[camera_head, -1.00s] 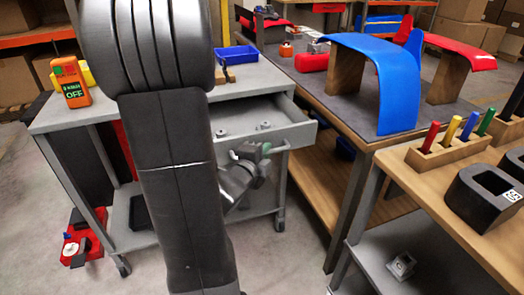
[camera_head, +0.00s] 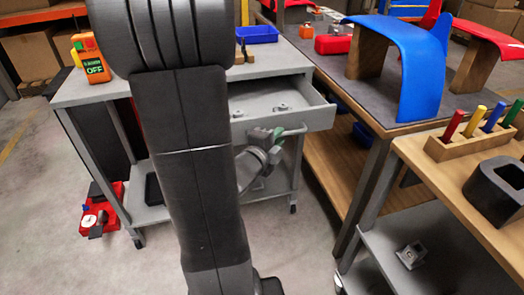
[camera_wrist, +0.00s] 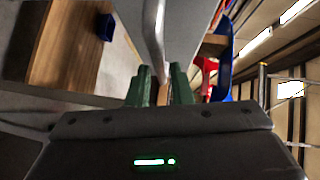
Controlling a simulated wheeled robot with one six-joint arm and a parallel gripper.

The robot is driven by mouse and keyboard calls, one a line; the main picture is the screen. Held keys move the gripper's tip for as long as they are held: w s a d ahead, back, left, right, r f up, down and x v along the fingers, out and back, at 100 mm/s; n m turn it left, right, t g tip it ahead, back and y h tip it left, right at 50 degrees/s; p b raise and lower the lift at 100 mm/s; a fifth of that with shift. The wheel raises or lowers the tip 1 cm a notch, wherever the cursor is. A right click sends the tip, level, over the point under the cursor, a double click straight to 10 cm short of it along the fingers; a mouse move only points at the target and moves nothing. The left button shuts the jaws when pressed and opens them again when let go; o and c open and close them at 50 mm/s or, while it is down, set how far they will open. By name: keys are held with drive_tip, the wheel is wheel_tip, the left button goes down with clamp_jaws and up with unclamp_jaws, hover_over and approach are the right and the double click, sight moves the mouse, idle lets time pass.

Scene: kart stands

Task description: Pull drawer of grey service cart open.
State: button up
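The grey service cart (camera_head: 75,93) stands left of centre in the head view. Its top drawer (camera_head: 318,118) is pulled out, and small metal parts show inside. The drawer's bar handle (camera_head: 294,132) runs across its front and also shows in the wrist view (camera_wrist: 154,28). My gripper (camera_head: 272,137) is at the drawer front. In the wrist view its green fingertips (camera_wrist: 161,85) stand on either side of the handle, closed around it. My arm hides the left part of the drawer.
A wooden workbench (camera_head: 440,122) with blue and red curved panels stands close to the right of the cart. A nearer table (camera_head: 412,160) holds a peg rack and black block. A red item (camera_head: 103,215) lies on the floor at left. Floor before the cart is clear.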

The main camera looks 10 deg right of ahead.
drive_tip(key=p+v, duration=0.1)
drive_tip(key=v, duration=1)
drive_tip(key=shift+d, duration=0.1)
drive_tip(key=shift+b+x, duration=0.7)
drive_tip(key=shift+x, duration=6.25)
